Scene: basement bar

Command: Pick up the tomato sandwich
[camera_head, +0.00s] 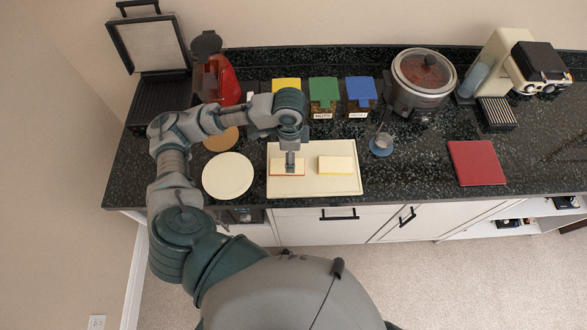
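A cream cutting board (315,187) lies near the front edge of the counter with two flat, pale sandwiches on it. The left sandwich (276,170) shows a thin red edge, which fits the tomato sandwich. The right sandwich (337,166) is pale yellow with no red visible. My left gripper (290,166) points down at the middle of the red-edged sandwich and hides part of it. The fingers are too small to tell whether they are open, shut or touching it. My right gripper is not in view.
A round cream plate (228,176) lies left of the board. A slow cooker (422,80) and red mat (477,163) are to the right.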

